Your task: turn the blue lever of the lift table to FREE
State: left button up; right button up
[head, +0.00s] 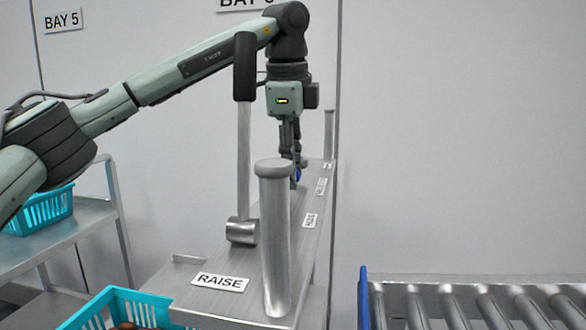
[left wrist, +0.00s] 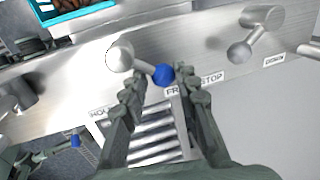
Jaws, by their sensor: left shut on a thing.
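The blue lever has a ball-shaped blue knob (left wrist: 163,75) on a short metal arm from a round silver hub (left wrist: 120,56) on the lift table's metal panel (left wrist: 60,88). My left gripper (left wrist: 159,84) is shut on the knob, a finger on each side. The lever arm slants from the hub toward a label beginning "FR" (left wrist: 174,91), partly hidden by a finger. A "HOLD"-like label (left wrist: 100,114) is partly covered by the other finger. In the head view the left gripper (head: 295,168) points down at the panel, and only a bit of blue shows there. My right gripper is not in view.
A tall black-handled lever (head: 244,150) and a thick metal post (head: 275,240) stand near the "RAISE" label (head: 220,282). Another metal lever (left wrist: 250,42) is right of the "STOP" label (left wrist: 211,77). A teal crate (head: 112,310) is at the front, and a roller conveyor (head: 480,300) at lower right.

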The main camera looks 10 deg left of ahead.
pick_arm(q)
jog(key=shift+w+a+r, duration=0.1)
jog(key=shift+a, duration=0.15)
jog(key=o, duration=1.2)
jog(key=shift+a, duration=0.1)
jog(key=shift+c, duration=0.2)
jog(key=shift+r, duration=0.1)
notch_tip(320, 180, up, 12)
jog(key=s, duration=0.2)
jog(key=shift+s+f, duration=0.25)
jog(key=shift+f, duration=0.1)
